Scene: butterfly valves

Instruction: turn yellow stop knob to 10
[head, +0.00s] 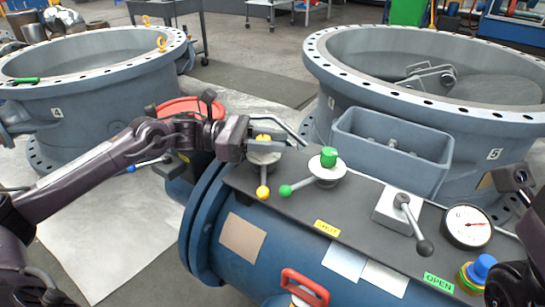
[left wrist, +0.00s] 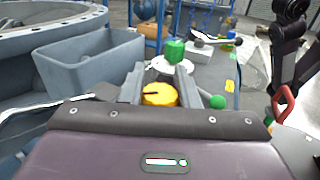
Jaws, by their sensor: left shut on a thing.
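The yellow stop knob (head: 263,138) stands at the left end of the dark panel on the blue pipe, on a pale round dial (head: 262,157). A yellow-tipped lever (head: 262,191) points toward the front below it. My left gripper (head: 250,142) is shut on the knob. In the left wrist view the yellow knob (left wrist: 160,94) sits between the two grey fingers, with a dark pointer line on its top. The dial's numbers are too small to read and partly hidden.
A green knob (head: 328,157) with a green-tipped lever (head: 286,190) stands close to the right. Further right are a grey lever block (head: 390,212), a gauge (head: 467,226) and a blue button (head: 482,267). A blue-grey bin (head: 392,150) stands behind the panel.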

